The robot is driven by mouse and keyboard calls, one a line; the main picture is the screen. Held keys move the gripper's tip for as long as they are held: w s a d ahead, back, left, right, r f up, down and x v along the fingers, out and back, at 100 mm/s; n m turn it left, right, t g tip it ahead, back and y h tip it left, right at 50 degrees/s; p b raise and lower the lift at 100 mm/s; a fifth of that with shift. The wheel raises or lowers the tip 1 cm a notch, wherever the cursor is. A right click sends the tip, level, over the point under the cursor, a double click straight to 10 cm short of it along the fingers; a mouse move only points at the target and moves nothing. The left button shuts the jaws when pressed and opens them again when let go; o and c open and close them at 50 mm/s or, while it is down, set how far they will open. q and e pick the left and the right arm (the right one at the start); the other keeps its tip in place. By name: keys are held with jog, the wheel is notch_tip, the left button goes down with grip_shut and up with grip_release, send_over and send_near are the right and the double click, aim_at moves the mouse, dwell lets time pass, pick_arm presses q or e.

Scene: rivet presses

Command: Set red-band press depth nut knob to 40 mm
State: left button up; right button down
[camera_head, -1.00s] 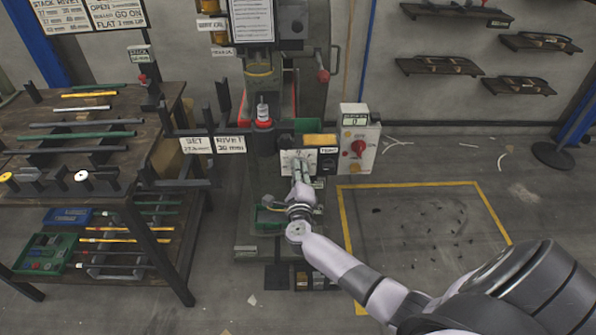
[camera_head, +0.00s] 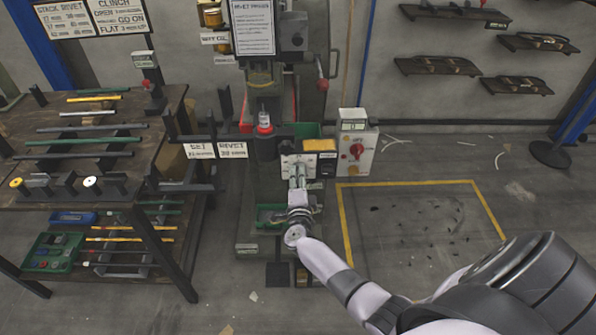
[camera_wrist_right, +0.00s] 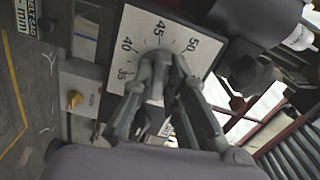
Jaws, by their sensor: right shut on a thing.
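The press (camera_head: 264,148) with a red band on its spindle stands mid-view in the head view. Its pale dial plate (camera_head: 288,163) shows on the front, and in the wrist view the plate (camera_wrist_right: 200,52) reads 35, 40, 45 and 50. My right gripper (camera_head: 298,178) is in front of this plate. In the wrist view its fingers (camera_wrist_right: 160,68) are closed on the depth nut knob at the dial's middle. The fingers hide most of the knob, and I cannot tell which number it points to. My left gripper is in neither view.
A white box (camera_head: 354,150) with a red knob and small display stands right of the dial. A black arm with SET and RIVET labels (camera_head: 215,150) sticks out left. A rod-laden bench (camera_head: 65,190) is at left. The yellow-marked floor (camera_head: 420,220) is clear except for small specks.

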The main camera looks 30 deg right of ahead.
jog(key=n+p, duration=0.1)
jog(key=n, duration=0.3)
jog(key=n+p, duration=0.2)
jog(key=n, duration=0.2)
jog(key=n+p, duration=0.1)
jog(key=n, duration=0.3)
jog(key=shift+s+f, duration=0.15)
jog(key=shift+f, duration=0.15)
jog(key=shift+n, duration=0.3)
jog(key=c, duration=1.6)
grip_release()
jog(key=shift+r, duration=0.1)
